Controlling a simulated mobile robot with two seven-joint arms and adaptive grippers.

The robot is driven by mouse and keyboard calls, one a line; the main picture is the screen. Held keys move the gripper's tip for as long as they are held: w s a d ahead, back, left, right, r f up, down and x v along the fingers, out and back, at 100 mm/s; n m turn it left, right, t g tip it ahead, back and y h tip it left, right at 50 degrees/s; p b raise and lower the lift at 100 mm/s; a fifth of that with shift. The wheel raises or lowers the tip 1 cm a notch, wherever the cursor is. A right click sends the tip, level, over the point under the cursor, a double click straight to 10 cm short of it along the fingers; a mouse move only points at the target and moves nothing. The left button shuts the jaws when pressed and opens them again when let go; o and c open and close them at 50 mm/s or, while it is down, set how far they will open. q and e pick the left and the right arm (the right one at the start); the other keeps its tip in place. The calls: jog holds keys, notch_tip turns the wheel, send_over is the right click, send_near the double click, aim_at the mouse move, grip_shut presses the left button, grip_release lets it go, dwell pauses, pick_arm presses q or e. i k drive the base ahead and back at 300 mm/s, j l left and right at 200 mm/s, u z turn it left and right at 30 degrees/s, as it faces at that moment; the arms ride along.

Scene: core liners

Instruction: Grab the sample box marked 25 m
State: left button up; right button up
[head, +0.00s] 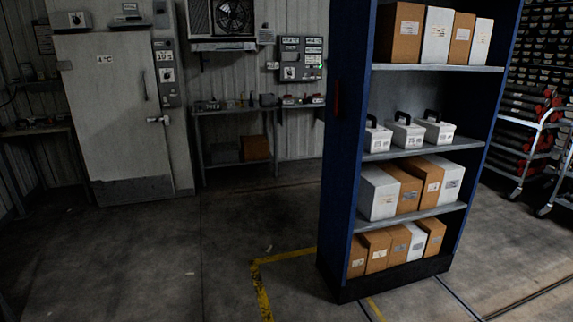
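Three white boxes with black top handles stand in a row on a middle shelf of the blue rack: a left one (377,138), a middle one (406,137) and a right one (437,132). Each has dark print on its front, too small to read surely, so I cannot tell which is marked 25 m. Neither of my grippers is in view.
The blue rack (347,150) also holds brown and white cartons (393,185) on its other shelves. A cold-room door (108,110) and side table (232,108) stand at the back left. A trolley (528,150) is at right. The left floor is clear.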

aim_at(377, 138)
jog(key=i+z, duration=0.4)
jog(key=i, duration=0.25)
jog(key=i+j+z, duration=0.1)
jog(key=i+z, duration=0.25)
jog(key=i, duration=0.3)
jog(key=i+l, duration=0.8)
jog(key=i+l+u, duration=0.3)
jog(key=l, duration=0.35)
jog(key=i+l+u, duration=0.1)
jog(key=l, duration=0.2)
jog(key=i, duration=0.1)
